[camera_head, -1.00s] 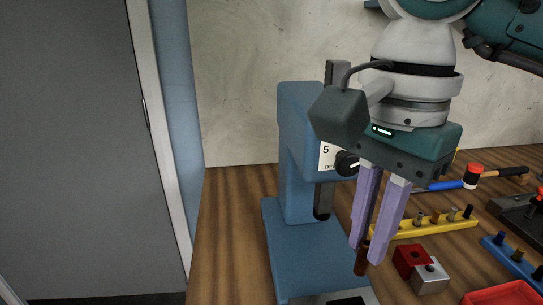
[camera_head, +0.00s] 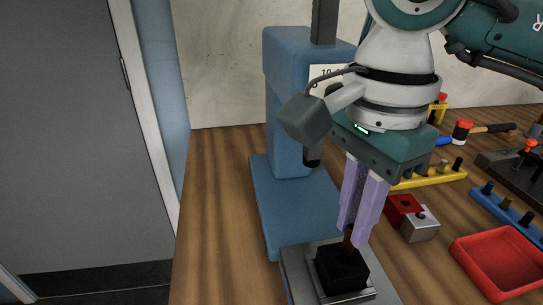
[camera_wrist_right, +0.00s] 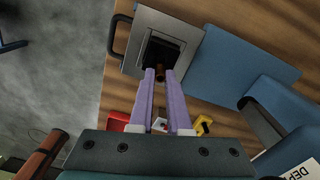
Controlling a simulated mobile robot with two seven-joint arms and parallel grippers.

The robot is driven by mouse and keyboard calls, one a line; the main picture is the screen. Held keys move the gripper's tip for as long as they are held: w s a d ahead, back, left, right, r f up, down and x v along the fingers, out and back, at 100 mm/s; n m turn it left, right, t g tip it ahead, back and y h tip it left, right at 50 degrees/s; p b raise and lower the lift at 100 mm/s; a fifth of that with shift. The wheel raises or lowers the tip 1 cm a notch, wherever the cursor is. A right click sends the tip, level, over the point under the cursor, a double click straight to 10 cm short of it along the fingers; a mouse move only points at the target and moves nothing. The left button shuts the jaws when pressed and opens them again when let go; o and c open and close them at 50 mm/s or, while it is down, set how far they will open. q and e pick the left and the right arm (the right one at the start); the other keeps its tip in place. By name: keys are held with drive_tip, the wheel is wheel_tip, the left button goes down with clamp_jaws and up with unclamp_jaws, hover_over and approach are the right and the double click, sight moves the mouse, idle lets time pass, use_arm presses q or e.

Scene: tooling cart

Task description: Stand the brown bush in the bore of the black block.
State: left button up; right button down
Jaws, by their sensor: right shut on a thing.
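My right gripper (camera_head: 352,237) is shut on the brown bush (camera_head: 348,241), which hangs upright between the lilac fingertips. The black block (camera_head: 342,272) sits on a grey metal plate in front of the blue press. The bush's lower end shows at the top of the block; I cannot tell whether it has entered the bore, which is hidden. In the right wrist view the bush (camera_wrist_right: 160,74) shows between the fingertips (camera_wrist_right: 159,72), over the dark block (camera_wrist_right: 166,46). My left gripper is not in view.
The blue press (camera_head: 290,120) stands close behind and left of the gripper. Red and silver blocks (camera_head: 420,230), a red tray (camera_head: 497,262), a yellow rack (camera_head: 432,179) and a blue rack (camera_head: 507,214) lie to the right. Bare wooden top (camera_head: 215,200) is left of the press.

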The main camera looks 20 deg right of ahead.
drive_tip(key=shift+f, duration=0.1)
idle(0.5)
drive_tip(key=shift+b, duration=0.45)
idle(0.4)
drive_tip(key=shift+f+b, duration=0.25)
drive_tip(key=shift+b, duration=0.05)
idle(0.3)
drive_tip(key=shift+a+f+b, duration=0.1)
drive_tip(key=shift+f+b, duration=0.35)
drive_tip(key=shift+b, duration=0.2)
idle(0.6)
idle(0.5)
drive_tip(key=shift+f+b, duration=0.25)
drive_tip(key=shift+b, duration=0.2)
idle(0.4)
idle(0.3)
drive_tip(key=shift+c, duration=2)
unclamp_jaws()
